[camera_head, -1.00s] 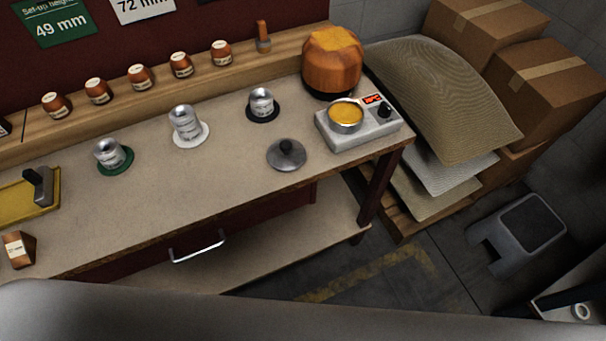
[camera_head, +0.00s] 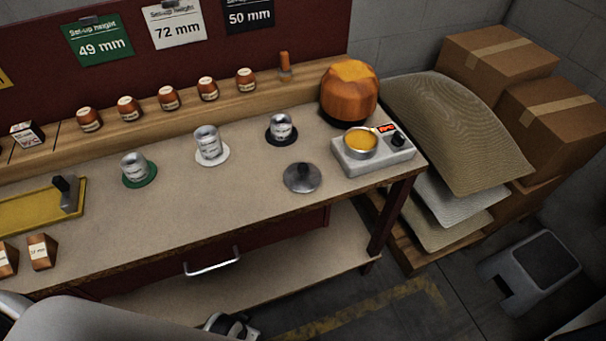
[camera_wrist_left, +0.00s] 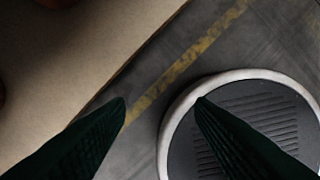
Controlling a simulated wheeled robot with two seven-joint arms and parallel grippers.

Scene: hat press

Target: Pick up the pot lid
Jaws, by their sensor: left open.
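The pot lid (camera_head: 302,178) is a grey metal disc with a dark knob. It lies on the workbench (camera_head: 235,205) near the front edge, left of a hot plate with a small pot (camera_head: 360,143) of yellow contents. In the left wrist view my left gripper (camera_wrist_left: 160,101) is open and empty, its two dark fingers apart. It is above the floor beside a pale bench surface, and the lid is not in that view. In the head view a grey arm part of mine shows at the lower left. My right gripper is not clearly in view.
The hot plate (camera_head: 372,160) and an orange dome-shaped object (camera_head: 350,90) stand right of the lid. Metal cylinders on coloured discs stand behind and left of it. Sacks (camera_head: 460,130) and boxes (camera_head: 500,60) are at the right. A grey stool (camera_head: 530,270) stands on the floor.

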